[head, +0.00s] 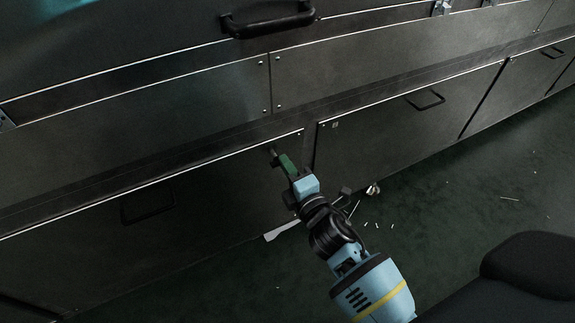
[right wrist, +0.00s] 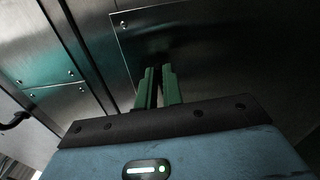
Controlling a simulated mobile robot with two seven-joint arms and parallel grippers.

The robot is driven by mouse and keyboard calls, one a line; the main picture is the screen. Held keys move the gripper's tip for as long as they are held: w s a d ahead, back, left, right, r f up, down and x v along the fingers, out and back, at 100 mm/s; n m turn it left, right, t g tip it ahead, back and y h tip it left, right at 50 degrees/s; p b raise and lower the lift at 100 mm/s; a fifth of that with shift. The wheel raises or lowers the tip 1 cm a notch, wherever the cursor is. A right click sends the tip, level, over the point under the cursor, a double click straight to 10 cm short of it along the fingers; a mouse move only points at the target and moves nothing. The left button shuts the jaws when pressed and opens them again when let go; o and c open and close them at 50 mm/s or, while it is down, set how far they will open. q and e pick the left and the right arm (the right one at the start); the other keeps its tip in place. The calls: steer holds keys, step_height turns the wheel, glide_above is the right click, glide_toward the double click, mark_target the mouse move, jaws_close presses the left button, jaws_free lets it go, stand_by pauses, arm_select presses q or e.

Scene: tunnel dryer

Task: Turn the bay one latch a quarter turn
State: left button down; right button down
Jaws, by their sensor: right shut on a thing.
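My right gripper (head: 281,158) reaches up to the lower dark metal panel (head: 215,185), near its upper right corner. Its green fingers are closed together on the bay one latch (head: 274,152), a small dark piece at the fingertips. The fingers hide most of the latch, so its angle cannot be told. In the right wrist view, the green fingers (right wrist: 158,75) point at the metal panel (right wrist: 195,35), with a narrow dark strip between them. My left gripper is not in view.
A dark handle (head: 147,205) is on the same lower panel, to the left. A neighbouring panel (head: 390,120) with a handle (head: 426,100) is to the right. A larger handle (head: 268,20) sticks out above. Small pale scraps (head: 378,225) lie on the dark green floor.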

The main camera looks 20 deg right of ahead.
steer(key=shift+f+m, duration=0.1)
steer(key=shift+m, duration=0.5)
steer(key=c, duration=1.5)
jaws_free()
steer(key=shift+c, duration=0.2)
steer(key=s+p, duration=0.1)
steer(key=s, duration=0.6)
steer(key=shift+s, duration=0.4)
steer(key=shift+d, duration=0.1)
